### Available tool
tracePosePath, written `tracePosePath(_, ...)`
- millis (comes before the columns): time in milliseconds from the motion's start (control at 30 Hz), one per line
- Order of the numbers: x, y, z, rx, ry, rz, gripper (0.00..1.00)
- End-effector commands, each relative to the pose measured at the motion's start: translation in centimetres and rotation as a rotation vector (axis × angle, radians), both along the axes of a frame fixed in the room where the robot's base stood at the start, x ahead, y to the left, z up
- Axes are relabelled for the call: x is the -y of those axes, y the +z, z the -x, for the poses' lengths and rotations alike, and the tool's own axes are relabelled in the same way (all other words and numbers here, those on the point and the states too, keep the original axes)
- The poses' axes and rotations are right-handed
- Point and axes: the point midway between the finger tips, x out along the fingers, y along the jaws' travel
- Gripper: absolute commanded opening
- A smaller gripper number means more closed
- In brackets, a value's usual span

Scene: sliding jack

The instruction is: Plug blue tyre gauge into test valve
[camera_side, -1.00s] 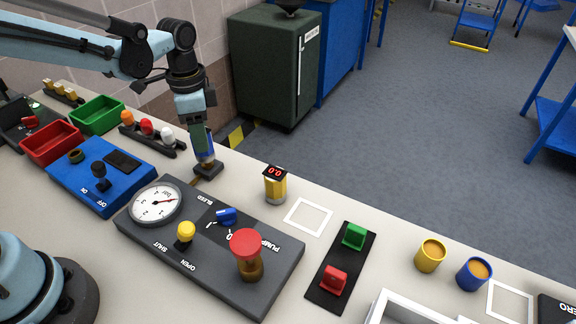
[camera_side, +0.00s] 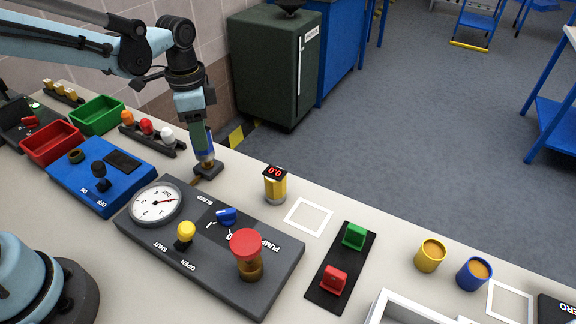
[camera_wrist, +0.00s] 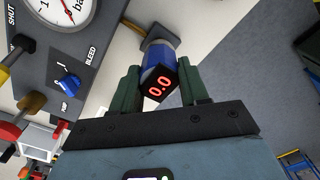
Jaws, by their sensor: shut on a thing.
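The blue tyre gauge (camera_wrist: 158,75) is between my gripper's (camera_wrist: 160,70) two green fingers in the wrist view, its red display reading 0.0. In the side view my gripper (camera_side: 204,149) points down at the back edge of the bench, shut on the gauge (camera_side: 209,147), which is partly hidden by a finger. The gauge's lower end is directly over the small dark test valve block (camera_side: 208,169), which joins the dark panel by a short brass pipe. The gauge looks upright and touching or very near the valve; I cannot tell whether it is seated.
A dark pump panel (camera_side: 262,278) with a dial, knobs and red plunger stands in front. A yellow gauge (camera_side: 275,186) stands to the right beside a white square outline (camera_side: 308,217). A rack of coloured caps (camera_side: 153,139) and a blue box (camera_side: 83,188) are left.

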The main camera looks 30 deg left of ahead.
Motion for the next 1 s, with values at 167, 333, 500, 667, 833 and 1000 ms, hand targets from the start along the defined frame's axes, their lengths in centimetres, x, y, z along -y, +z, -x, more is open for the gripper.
tracePosePath(167, 0.0, 0.0, 0.0, 0.000, 0.000, 0.000, 0.13)
tracePosePath(333, 0.0, -0.2, 0.0, 0.000, 0.000, 0.000, 0.13)
tracePosePath(500, 0.0, -0.6, 0.0, 0.000, 0.000, 0.000, 0.13)
tracePosePath(667, 0.0, -0.9, 0.0, 0.000, 0.000, 0.000, 0.13)
tracePosePath(833, 0.0, -1.3, 0.0, 0.000, 0.000, 0.000, 0.13)
tracePosePath(1000, 0.0, -1.7, 0.0, 0.000, 0.000, 0.000, 0.13)
